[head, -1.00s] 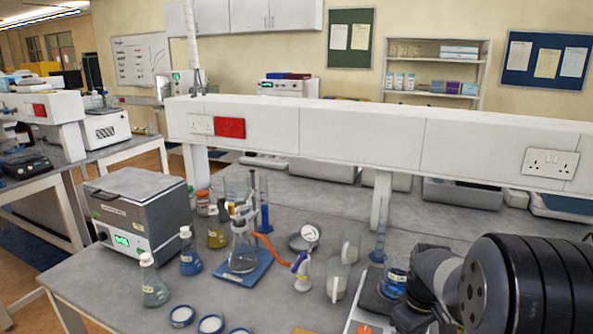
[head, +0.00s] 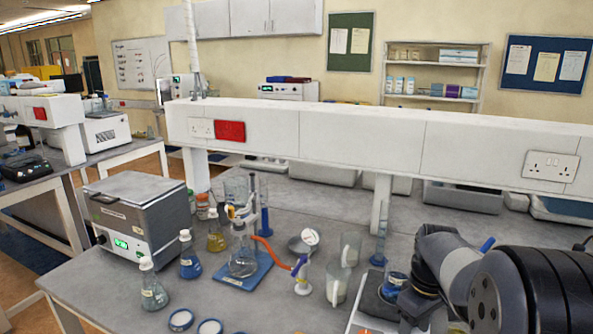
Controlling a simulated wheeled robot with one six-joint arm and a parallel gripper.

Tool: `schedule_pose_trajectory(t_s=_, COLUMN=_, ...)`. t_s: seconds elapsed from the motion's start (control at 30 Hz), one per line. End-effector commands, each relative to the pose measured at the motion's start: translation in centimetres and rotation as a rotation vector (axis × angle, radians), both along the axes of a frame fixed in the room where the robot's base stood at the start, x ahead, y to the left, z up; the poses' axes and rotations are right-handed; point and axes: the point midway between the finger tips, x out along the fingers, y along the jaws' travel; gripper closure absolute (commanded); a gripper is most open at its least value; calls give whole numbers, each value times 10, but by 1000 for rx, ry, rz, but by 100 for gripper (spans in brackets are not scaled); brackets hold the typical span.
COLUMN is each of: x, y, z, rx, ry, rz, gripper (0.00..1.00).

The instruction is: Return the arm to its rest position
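My arm shows at the lower right of the head view, with a large black ribbed joint and a grey link bent beside it.
On the grey bench stand a metal water bath (head: 137,219), a flask on a blue base (head: 243,262), a blue-liquid flask (head: 190,262) and clear jugs (head: 339,283). A white service rail (head: 360,136) runs behind.

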Motion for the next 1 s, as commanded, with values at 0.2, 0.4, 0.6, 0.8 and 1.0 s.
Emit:
schedule_pose_trajectory(t_s=0.2, x=-2, y=2, z=-45, rx=1, ry=5, rz=0, gripper=48)
schedule_pose_trajectory(t_s=0.4, x=-1, y=2, z=-48, rx=0, ry=-1, rz=-148, gripper=48)
schedule_pose_trajectory(t_s=0.6, x=-2, y=1, z=-48, rx=1, ry=-1, rz=-316, gripper=48)
schedule_pose_trajectory(t_s=0.8, x=-2, y=1, z=-48, rx=0, ry=0, rz=-482, gripper=48)
schedule_pose_trajectory(t_s=1.0, x=-2, y=1, z=-48, rx=1, ry=1, rz=-648, gripper=48)
